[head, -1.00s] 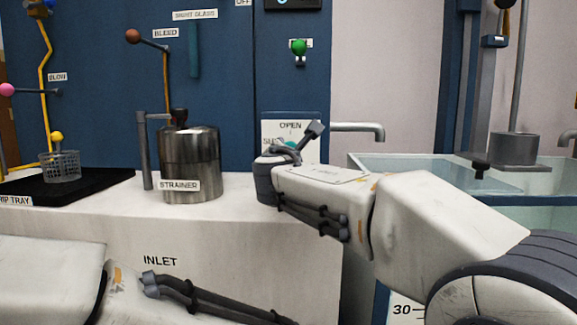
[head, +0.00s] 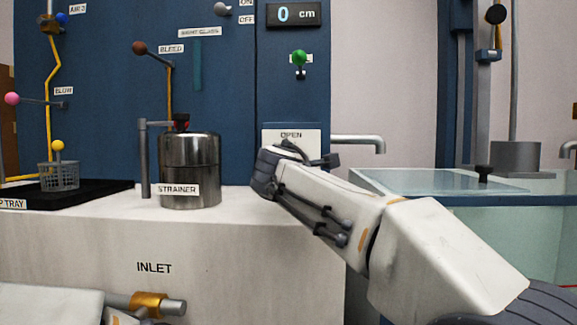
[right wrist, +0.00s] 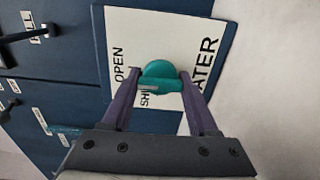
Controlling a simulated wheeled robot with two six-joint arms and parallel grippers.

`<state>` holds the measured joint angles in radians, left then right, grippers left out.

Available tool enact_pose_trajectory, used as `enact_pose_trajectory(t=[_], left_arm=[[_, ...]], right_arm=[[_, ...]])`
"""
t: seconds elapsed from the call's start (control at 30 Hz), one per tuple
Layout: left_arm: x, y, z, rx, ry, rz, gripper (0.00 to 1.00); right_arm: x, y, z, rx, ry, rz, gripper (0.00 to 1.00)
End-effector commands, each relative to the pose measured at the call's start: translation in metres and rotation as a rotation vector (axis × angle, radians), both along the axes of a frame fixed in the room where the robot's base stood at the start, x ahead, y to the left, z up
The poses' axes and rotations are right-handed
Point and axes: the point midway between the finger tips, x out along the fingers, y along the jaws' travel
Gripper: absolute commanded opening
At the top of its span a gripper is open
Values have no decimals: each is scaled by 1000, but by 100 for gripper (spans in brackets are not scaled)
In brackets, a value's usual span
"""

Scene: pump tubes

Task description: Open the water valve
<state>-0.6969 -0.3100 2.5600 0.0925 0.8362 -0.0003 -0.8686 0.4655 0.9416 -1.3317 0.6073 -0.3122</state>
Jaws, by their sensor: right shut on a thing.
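The water valve is a teal handle (right wrist: 158,70) on a white plate (right wrist: 185,22) lettered OPEN, SHUT and WATER, seen in the right wrist view. My right gripper (right wrist: 165,84) has its two purple fingers on either side of the handle and is shut on it. The handle's narrow grip lies between the fingertips, near the SHUT lettering. In the head view the same plate (head: 291,134) shows its OPEN word, but my right wrist hides the handle.
A steel strainer (head: 190,165) stands on the white counter left of my right arm. A spout (head: 358,140) and a glass tank (head: 445,182) are to the right. A display (head: 294,14) reads 0 cm. The wall panel carries a green knob (head: 299,58).

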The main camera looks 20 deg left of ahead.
Motion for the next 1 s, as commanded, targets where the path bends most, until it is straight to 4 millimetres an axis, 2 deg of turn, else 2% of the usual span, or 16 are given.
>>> enact_pose_trajectory(t=[0.6,0.63,0.7,1.0], left_arm=[[0,0,-3,0,0,0,0],[0,0,-3,0,0,0,0],[0,0,-3,0,0,0,0],[0,0,-3,0,0,0,0]], right_arm=[[1,-1,-1,40,14,-5,4],[1,-1,-1,40,14,-5,68],[1,-1,-1,40,14,-4,90],[0,0,-1,37,12,-1,90]])
